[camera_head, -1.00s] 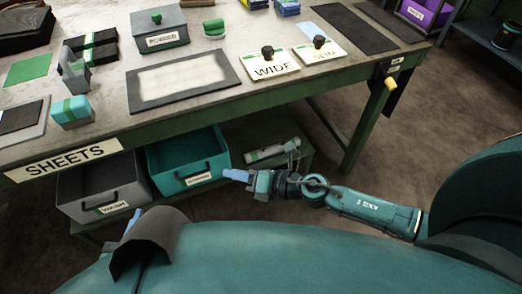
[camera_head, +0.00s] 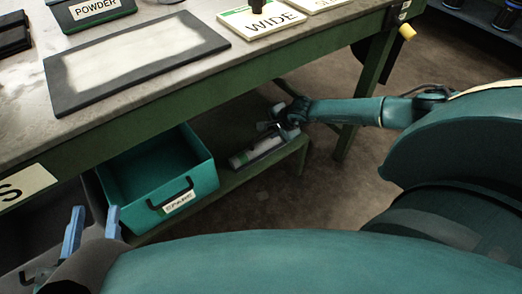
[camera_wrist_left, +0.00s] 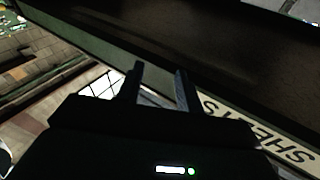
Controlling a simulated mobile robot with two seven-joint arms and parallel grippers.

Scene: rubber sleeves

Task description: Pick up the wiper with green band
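I cannot make out a wiper with a green band in either view now. My left gripper (camera_head: 95,212) is at the lower left of the head view, its two blue fingers apart and empty, in front of the bins under the bench. The left wrist view also shows this gripper (camera_wrist_left: 158,72) open, with nothing between the fingers, near the bench's edge and the "SHEETS" label (camera_wrist_left: 255,132). My right gripper (camera_head: 272,120) is beside the lower shelf, close to a pale tube (camera_head: 246,158) lying there.
The workbench carries a black-framed pale mat (camera_head: 140,60), a "POWDER" box (camera_head: 92,10) and a "WIDE" plate (camera_head: 262,18). Beneath it stand a teal "SPARE" bin (camera_head: 205,175) and a grey bin. The floor (camera_head: 325,190) right of the shelf is clear.

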